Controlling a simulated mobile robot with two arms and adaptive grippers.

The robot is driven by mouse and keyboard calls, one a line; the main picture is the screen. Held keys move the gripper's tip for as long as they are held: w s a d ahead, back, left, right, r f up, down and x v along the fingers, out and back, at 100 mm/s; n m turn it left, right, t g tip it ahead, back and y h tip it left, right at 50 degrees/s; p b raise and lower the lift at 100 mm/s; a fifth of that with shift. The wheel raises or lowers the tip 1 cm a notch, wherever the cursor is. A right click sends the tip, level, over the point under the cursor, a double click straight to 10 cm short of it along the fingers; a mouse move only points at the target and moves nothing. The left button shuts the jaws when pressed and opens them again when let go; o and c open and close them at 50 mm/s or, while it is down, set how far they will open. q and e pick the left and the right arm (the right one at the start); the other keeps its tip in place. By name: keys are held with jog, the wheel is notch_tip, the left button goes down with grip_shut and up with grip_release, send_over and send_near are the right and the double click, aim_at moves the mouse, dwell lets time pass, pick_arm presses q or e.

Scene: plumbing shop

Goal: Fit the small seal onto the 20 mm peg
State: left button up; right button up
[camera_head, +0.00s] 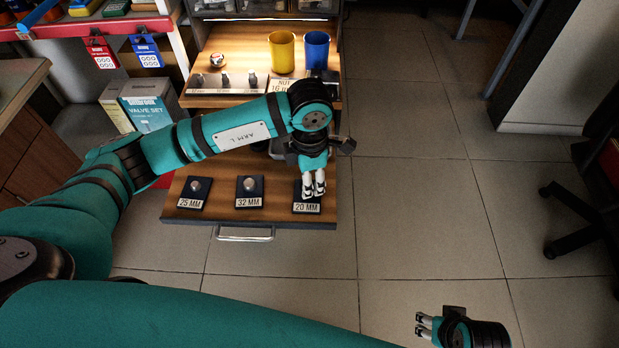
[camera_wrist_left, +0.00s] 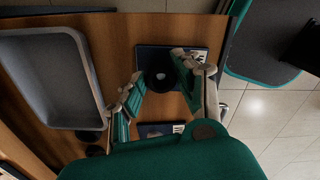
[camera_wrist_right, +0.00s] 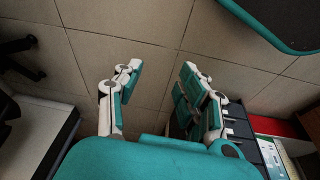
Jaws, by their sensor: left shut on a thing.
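The 20 mm base (camera_head: 300,209) is a dark plate with a white label at the right of the pull-out board. Its peg is hidden by my left gripper (camera_head: 314,188), which points down over it. In the left wrist view, the fingers of my left gripper (camera_wrist_left: 158,82) are shut on a black round seal (camera_wrist_left: 160,72), just in front of the dark base plate (camera_wrist_left: 150,52). I cannot tell whether the seal is around the peg or above it. My right gripper (camera_wrist_right: 160,90) is open and empty over the floor; it also shows in the head view (camera_head: 424,326).
The 25 mm base (camera_head: 185,201) and 32 mm base (camera_head: 240,200) stand to the left on the board (camera_head: 280,217). A grey tray (camera_wrist_left: 58,118) lies beside my left gripper. A yellow cup (camera_head: 282,52) and a blue cup (camera_head: 316,50) stand on the shelf behind.

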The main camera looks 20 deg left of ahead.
jog(key=shift+r, duration=0.1)
jog(key=shift+r, duration=0.45)
jog(key=shift+s+f, duration=0.1)
dwell(0.3)
jog(key=shift+r, duration=0.55)
jog(key=shift+f, duration=0.15)
pick_arm(q)
jog(key=shift+r, duration=0.1)
pick_arm(e)
jog(key=shift+f, duration=0.15)
pick_arm(q)
jog(key=shift+r+p, duration=0.3)
jog(key=shift+r, duration=0.4)
pick_arm(e)
jog(key=shift+x, duration=1.45)
jog(key=shift+s+f, duration=0.15)
jog(key=shift+s, duration=0.05)
